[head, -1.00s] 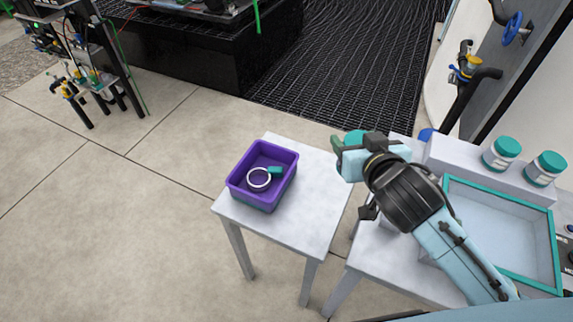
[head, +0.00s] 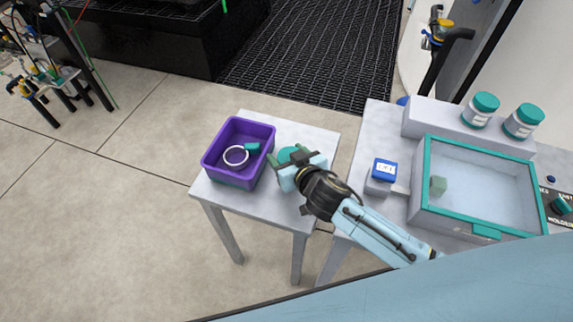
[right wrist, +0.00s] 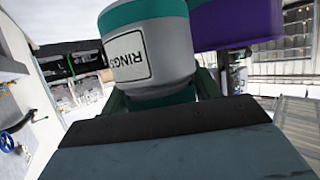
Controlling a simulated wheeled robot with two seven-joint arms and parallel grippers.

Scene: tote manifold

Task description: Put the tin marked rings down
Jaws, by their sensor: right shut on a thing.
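The tin marked RINGS (right wrist: 150,45) has a pale body, a white label and teal bands, and it fills the top of the right wrist view. In the head view its teal lid (head: 289,154) shows beside my right gripper (head: 284,165). My right gripper is shut on the tin, over the right side of the small white table (head: 262,205). I cannot tell whether the tin's base touches the tabletop. My left gripper is out of view.
A purple tote (head: 238,177) on the small table's left holds a white ring (head: 236,155) and a teal piece (head: 252,147). On the right table are a blue-topped block (head: 384,170), a teal-rimmed clear-topped box (head: 480,185) and two teal-lidded jars (head: 480,109) on a ledge.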

